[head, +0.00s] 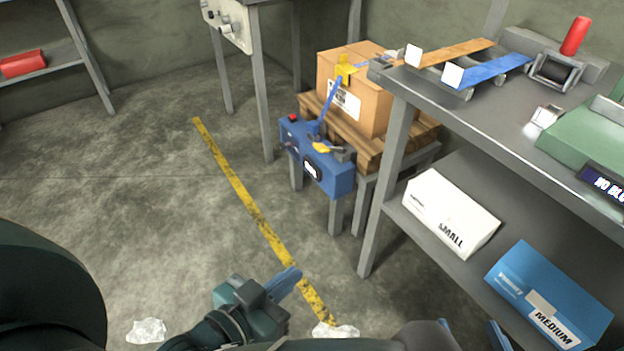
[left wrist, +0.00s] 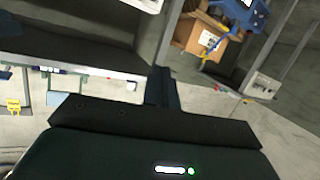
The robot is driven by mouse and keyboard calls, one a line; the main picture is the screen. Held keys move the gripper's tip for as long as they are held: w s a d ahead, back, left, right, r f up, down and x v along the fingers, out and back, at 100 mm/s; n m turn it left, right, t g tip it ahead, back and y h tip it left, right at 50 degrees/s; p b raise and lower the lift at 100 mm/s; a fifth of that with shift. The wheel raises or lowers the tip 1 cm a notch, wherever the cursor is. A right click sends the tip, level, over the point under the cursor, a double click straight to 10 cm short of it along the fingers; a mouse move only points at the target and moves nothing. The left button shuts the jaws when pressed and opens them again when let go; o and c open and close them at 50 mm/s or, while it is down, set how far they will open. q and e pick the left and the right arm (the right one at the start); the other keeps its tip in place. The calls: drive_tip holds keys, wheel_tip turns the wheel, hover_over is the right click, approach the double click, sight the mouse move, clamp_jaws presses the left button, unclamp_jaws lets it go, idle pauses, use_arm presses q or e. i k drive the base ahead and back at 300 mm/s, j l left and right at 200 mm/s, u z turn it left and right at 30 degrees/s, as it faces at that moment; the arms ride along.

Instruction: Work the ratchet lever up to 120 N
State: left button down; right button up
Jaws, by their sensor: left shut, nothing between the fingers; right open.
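A blue device (head: 330,177) with a red button and a small display stands in front of a cardboard box (head: 375,90). A blue lever (head: 326,110) with a yellow top rises from it, tilted right. A small yellow handle (head: 321,148) is on its upper side. The display is too small to read. In the left wrist view the device (left wrist: 243,12) is at the top right. My left gripper (head: 287,283) is shut and empty, low over the floor and well apart from the device. My right gripper (head: 472,335) is open and mostly cut off at the bottom edge.
A grey workbench (head: 470,112) on the right carries straps and a red-handled tool (head: 575,37). Its shelf holds a SMALL box (head: 450,213) and a MEDIUM box (head: 550,293). Crumpled clear film (head: 147,330) lies on the floor. Floor at left is clear.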

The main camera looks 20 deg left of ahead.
sight(321, 147)
drive_tip(key=i+j+z, duration=0.25)
drive_tip(key=i+j, duration=0.15)
drive_tip(key=i, duration=0.25)
drive_tip(key=i+j+z, duration=0.25)
drive_tip(key=i+j, duration=0.25)
drive_tip(key=i, duration=0.1)
